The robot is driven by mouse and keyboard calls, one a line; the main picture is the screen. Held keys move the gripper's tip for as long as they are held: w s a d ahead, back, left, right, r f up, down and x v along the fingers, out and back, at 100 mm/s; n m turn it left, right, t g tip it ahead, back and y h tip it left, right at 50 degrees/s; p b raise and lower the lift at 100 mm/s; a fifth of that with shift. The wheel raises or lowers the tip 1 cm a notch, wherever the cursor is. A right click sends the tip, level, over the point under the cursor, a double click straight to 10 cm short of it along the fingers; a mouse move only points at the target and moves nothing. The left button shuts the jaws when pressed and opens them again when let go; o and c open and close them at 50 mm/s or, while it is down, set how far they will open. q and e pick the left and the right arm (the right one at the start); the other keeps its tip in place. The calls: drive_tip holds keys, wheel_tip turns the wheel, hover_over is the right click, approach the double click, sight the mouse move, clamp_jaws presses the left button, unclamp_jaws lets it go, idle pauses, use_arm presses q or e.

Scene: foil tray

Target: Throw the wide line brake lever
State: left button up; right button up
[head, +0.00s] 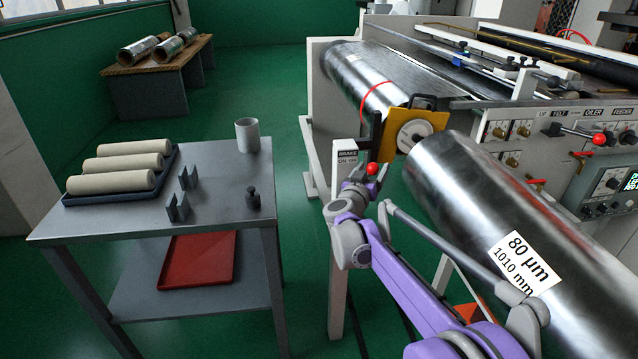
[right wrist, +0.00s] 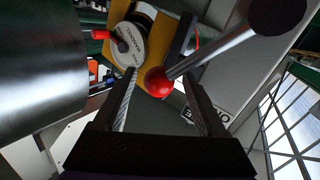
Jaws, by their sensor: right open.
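The brake lever shows in the right wrist view as a grey metal rod ending in a red ball knob (right wrist: 159,83). In the head view the red knob (head: 372,168) is beside the white post with the BRAKE label (head: 346,155). My right gripper (head: 361,174) is at the knob and open. In the right wrist view its fingers (right wrist: 160,76) stand on either side of the knob, with a visible gap at each side. Part of the lever is hidden behind my gripper in the head view. My left gripper is not in view.
A large foil roll (head: 500,210) labelled 80 µm lies close right of my arm. A yellow bracket (head: 430,115) and another roll (head: 365,75) are behind. A metal table (head: 110,220) with white rolls, a cup and small parts stands left. Green floor separates table and machine.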

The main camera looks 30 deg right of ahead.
drive_tip(key=s+a+r+n+t+y+p, duration=0.1)
drive_tip(key=s+a+r+n+y+p, duration=0.1)
drive_tip(key=a, duration=0.6)
drive_tip(key=s+a+r+n+t+y+p, duration=0.2)
drive_tip(key=s+a+y, duration=0.4)
drive_tip(key=a, duration=0.3)
drive_tip(key=s+a+r+n+t+y+p, duration=0.1)
drive_tip(key=s+a+r+n+y+p, duration=0.2)
drive_tip(key=a, duration=0.6)
drive_tip(key=shift+s+a+r+n+t+y+p, duration=0.2)
drive_tip(key=shift+s+r+n+t+y+p, duration=0.15)
drive_tip(key=shift+s+r+y+p, duration=0.85)
drive_tip(key=shift+w+f+h+p, duration=0.25)
drive_tip(key=shift+w+h+p, duration=0.05)
drive_tip(key=shift+w+p, duration=0.05)
